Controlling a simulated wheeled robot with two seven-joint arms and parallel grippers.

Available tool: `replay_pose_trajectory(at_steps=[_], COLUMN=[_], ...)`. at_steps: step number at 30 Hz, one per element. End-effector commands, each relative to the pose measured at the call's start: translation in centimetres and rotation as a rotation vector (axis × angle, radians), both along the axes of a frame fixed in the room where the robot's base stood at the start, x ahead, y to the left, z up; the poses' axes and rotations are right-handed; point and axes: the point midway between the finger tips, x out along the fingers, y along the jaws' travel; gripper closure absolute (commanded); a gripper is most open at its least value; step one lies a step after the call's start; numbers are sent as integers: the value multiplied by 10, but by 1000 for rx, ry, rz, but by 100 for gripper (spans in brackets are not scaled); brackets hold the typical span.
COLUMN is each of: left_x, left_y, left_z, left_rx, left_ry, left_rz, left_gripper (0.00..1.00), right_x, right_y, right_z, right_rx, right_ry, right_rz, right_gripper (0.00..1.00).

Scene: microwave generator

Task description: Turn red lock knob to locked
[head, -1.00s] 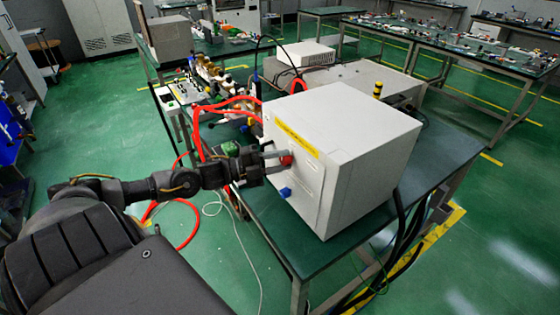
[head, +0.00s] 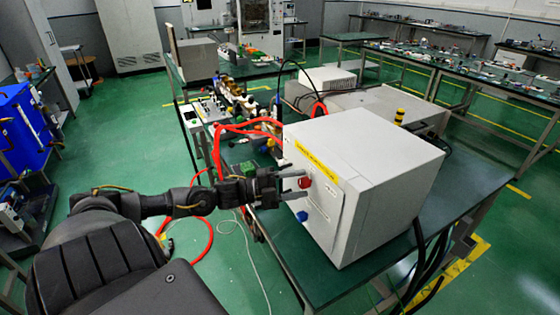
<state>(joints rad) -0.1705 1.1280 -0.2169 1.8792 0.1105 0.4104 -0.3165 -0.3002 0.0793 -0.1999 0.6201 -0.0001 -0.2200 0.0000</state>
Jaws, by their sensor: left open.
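The red lock knob (head: 305,182) sits on the front panel of the white microwave generator box (head: 380,185), below a yellow label (head: 315,159). My left gripper (head: 295,184) comes in from the left at the panel. Its two fingers are spread, one above and one below the height of the knob, with the tips close to it. I cannot tell whether they touch it. A blue knob (head: 302,216) is lower on the same panel, below the gripper. The knob's marking is too small to read. My right gripper is not in view.
The box stands on a dark green table (head: 330,283). Red hoses (head: 217,150) and several fittings lie behind and left of the gripper. Black cables (head: 425,255) hang at the table's right side. Green floor is open to the left.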

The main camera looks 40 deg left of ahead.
Motion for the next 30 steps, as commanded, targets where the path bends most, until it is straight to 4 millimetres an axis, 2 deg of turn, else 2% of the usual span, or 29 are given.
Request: replay_pose_trajectory(at_steps=[5,18,24,30], left_x=[-18,-65,-76,-79], left_y=[13,51,61,63], left_z=[-6,-9,-9,-10], left_rx=[3,1,0,1], left_ry=[7,4,2,1], left_rz=[-2,0,-2,-1], left_gripper=[48,48,48,48], right_x=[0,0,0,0], right_y=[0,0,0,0], right_z=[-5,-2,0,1], right_rx=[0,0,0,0], right_ry=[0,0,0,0], right_rz=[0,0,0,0], right_gripper=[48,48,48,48])
